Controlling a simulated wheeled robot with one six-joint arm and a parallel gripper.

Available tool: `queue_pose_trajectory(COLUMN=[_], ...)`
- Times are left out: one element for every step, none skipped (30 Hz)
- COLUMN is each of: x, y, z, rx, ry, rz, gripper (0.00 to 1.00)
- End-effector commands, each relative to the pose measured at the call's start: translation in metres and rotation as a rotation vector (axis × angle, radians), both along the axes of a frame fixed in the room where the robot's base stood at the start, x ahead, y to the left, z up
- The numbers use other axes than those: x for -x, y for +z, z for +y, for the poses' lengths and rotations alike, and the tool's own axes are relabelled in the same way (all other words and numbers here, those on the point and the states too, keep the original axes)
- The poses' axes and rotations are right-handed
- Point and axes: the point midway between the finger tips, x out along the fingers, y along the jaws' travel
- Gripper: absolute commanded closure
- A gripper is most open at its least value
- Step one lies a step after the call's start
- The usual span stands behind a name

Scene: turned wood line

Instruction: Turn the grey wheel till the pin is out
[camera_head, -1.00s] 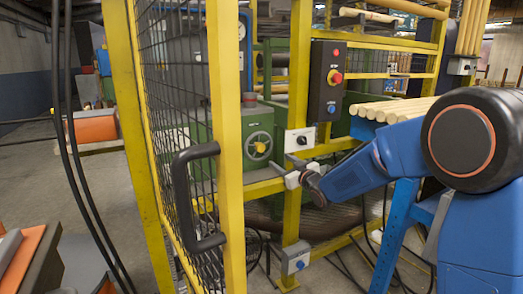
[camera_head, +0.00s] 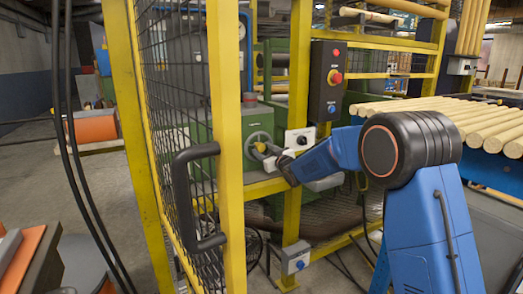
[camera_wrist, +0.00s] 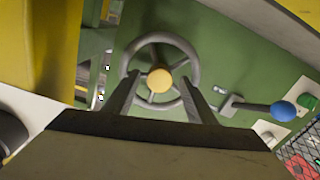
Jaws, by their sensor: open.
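The grey wheel (camera_wrist: 160,38), a ring with spokes and a yellow hub, is on a green machine face in the wrist view. In the head view the wheel (camera_head: 251,139) sits behind the yellow frame, partly covered by my gripper (camera_head: 265,152). In the wrist view my gripper (camera_wrist: 160,82) is open, its two fingers apart on either side of the hub and overlapping the lower part of the wheel. Whether they touch it I cannot tell. I cannot make out the pin in either view.
A lever with a blue knob (camera_wrist: 283,111) is right of the wheel. Yellow frame posts (camera_head: 226,150) and a black mesh door with a handle (camera_head: 183,200) stand close by. A control box (camera_head: 327,82) hangs above my arm. Wooden rods (camera_head: 450,115) lie at right.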

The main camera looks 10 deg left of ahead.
Motion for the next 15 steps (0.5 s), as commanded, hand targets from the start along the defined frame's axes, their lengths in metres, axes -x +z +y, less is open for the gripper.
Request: queue_pose_trajectory(x=[-0.006,-0.008,-0.011,-0.013,-0.015,-0.017,-0.018,-0.019,-0.020,-0.020,-0.020,-0.020,-0.020,-0.020,-0.020], y=[-0.001,-0.001,0.000,0.000,0.000,0.000,0.000,0.000,0.000,0.000,0.000,0.000,0.000,0.000,0.000], z=[0.004,0.006,0.008,0.009,0.010,0.011,0.012,0.012,0.013,0.013,0.013,0.013,0.013,0.013,0.013], rx=[0.001,0.000,0.000,0.000,-0.001,0.000,0.000,0.001,0.001,0.001,0.001,0.001,0.001,0.001,0.001], ry=[0.000,0.000,0.000,0.000,0.000,0.000,0.000,0.000,0.000,0.000,0.000,0.000,0.000,0.000,0.000], rz=[0.001,0.000,0.000,0.000,-0.001,-0.001,-0.001,-0.001,-0.001,-0.001,-0.001,0.000,0.000,0.000,-0.001], gripper=[0.49,0.49,0.49,0.49,0.49,0.49,0.49,0.49,0.49,0.49,0.49,0.49,0.49,0.49,0.49])
